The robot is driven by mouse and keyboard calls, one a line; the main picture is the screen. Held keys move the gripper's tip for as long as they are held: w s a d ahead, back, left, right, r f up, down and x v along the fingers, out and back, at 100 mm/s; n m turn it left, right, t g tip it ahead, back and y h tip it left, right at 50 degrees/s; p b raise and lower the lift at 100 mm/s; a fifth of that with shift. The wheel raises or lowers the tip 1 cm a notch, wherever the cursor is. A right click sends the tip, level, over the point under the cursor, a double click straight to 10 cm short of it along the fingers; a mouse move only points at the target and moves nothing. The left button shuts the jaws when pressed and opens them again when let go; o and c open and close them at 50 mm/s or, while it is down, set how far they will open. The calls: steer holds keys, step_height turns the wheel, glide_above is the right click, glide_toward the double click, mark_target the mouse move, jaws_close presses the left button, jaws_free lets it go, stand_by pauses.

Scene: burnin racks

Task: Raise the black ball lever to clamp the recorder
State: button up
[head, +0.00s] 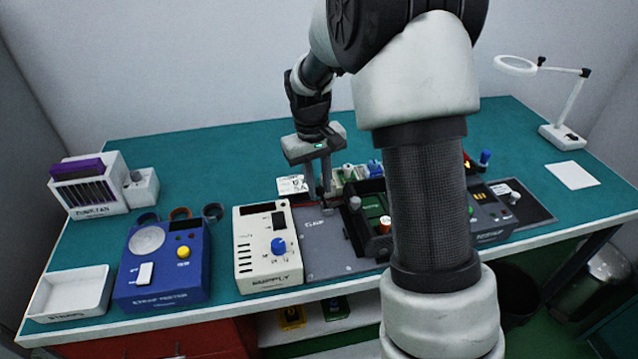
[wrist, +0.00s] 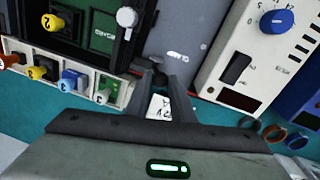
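My gripper (head: 321,193) points down at the back edge of the grey plate (head: 318,257), between the white supply box and the dark fixture. The dark fixture (wrist: 105,60) holds a green-labelled part; I cannot tell if this is the recorder. My arm hides part of the fixture.
The white supply box (head: 265,262) with a blue knob stands left of the plate, beside a blue box (head: 160,285). Coloured numbered knobs (wrist: 70,80) line the row behind the fixture. A magnifier lamp (head: 563,135) stands far right.

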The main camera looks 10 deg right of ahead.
jaws_close()
steer(key=shift+d+r+y+p, duration=0.2)
steer(key=shift+d+y+p, duration=0.3)
steer(key=shift+d+p, duration=0.05)
steer(key=shift+d+f+y, duration=0.1)
steer(key=shift+d+y, duration=0.75)
steer(key=shift+y, duration=0.35)
steer(key=o, duration=0.9)
jaws_free()
steer(key=shift+c, duration=0.2)
steer(key=p+v, duration=0.2)
steer(key=v, duration=1.5)
steer(key=shift+r, duration=0.25)
